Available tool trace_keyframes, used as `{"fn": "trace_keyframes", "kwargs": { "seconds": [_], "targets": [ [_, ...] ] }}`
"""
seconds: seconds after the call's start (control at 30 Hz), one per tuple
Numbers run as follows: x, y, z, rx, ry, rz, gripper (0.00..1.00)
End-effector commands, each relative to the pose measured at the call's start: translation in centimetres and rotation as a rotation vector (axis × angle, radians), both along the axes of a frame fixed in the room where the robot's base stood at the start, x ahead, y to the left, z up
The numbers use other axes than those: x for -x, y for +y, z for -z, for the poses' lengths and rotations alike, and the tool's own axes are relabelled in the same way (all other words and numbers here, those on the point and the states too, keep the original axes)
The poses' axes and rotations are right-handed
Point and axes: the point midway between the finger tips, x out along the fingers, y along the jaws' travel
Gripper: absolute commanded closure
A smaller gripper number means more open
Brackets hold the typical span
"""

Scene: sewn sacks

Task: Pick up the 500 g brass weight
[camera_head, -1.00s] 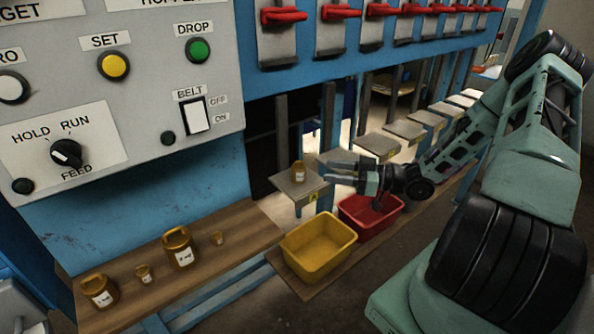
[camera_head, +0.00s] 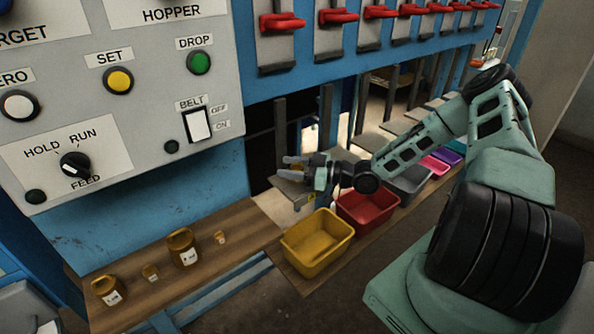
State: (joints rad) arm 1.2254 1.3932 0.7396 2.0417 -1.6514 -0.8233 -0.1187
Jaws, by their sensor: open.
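Several brass weights stand on the wooden shelf at left: a large one with a handle (camera_head: 182,247), another with a handle (camera_head: 109,290), a small one (camera_head: 150,273) and a small one at the right (camera_head: 220,237). Their labels are too small to read. Another brass weight (camera_head: 297,167) stands on a small metal plate (camera_head: 287,186), mostly hidden by my gripper. I cannot tell which is 500 g. My gripper (camera_head: 287,167) is open, its fingers pointing left over the plate, close around the mostly hidden weight. Whether they touch it is not visible.
A yellow bin (camera_head: 318,262) and a red bin (camera_head: 366,223) stand below and right of the plate, with grey, pink and purple bins beyond. A control panel (camera_head: 120,140) hangs above the shelf. Red levers line the blue beam at the top.

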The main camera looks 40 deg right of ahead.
Motion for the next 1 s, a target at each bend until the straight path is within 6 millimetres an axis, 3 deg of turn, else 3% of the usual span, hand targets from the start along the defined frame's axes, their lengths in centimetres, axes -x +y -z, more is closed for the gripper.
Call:
{"fn": "trace_keyframes", "kwargs": {
  "seconds": [0.17,0.33,0.37,0.73,1.0],
  "targets": [
    [0.0,0.0,0.0,0.001,-0.001,0.000,0.53],
    [0.0,0.0,0.0,0.001,-0.001,-0.001,0.97],
    [0.0,0.0,0.0,0.000,0.000,0.000,1.00],
    [0.0,0.0,-0.4,0.000,-0.003,-0.001,1.00],
    [0.0,0.0,-2.3,0.003,-0.004,-0.003,1.00]
  ]
}}
